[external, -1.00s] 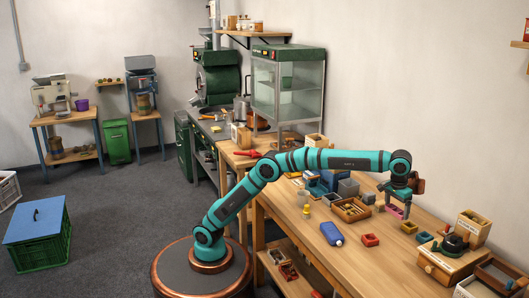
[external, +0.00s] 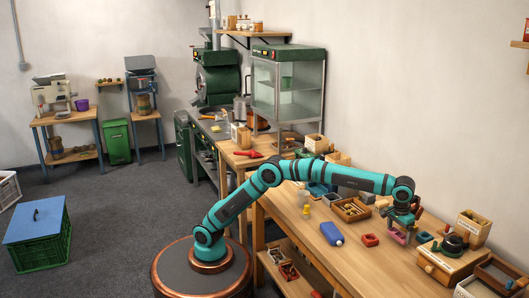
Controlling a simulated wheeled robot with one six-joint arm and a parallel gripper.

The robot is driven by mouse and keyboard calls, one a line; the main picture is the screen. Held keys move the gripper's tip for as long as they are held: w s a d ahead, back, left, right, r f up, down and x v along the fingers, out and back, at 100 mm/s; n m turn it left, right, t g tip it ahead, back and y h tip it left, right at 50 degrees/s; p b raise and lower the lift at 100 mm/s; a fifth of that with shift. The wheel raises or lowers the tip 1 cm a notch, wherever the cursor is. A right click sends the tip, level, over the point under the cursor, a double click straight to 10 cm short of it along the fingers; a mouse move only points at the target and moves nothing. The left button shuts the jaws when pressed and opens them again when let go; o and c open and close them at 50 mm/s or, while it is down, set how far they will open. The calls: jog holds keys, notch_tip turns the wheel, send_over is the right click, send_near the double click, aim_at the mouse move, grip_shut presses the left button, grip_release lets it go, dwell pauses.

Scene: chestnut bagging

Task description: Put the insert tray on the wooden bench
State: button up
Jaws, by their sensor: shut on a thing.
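My gripper (external: 401,226) is over the right part of the wooden bench (external: 345,262), pointing down. It is shut on a small pink tray (external: 398,237), which seems to be the insert tray. The tray hangs under the fingers, low and close to the bench top. I cannot tell whether it touches the wood. The fingers hide part of the tray.
A green box (external: 424,237) and a wooden box with a dark coil (external: 448,265) stand right. A divided wooden tray (external: 350,210) is behind. Bench front is clear.

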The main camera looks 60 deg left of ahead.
aim_at(395, 238)
jog(key=shift+f, duration=1.25)
jog(key=o, duration=0.7)
jog(key=shift+f, duration=0.1)
notch_tip(395, 238, up, 12)
jog(key=s, duration=0.1)
jog(key=shift+s, duration=0.2)
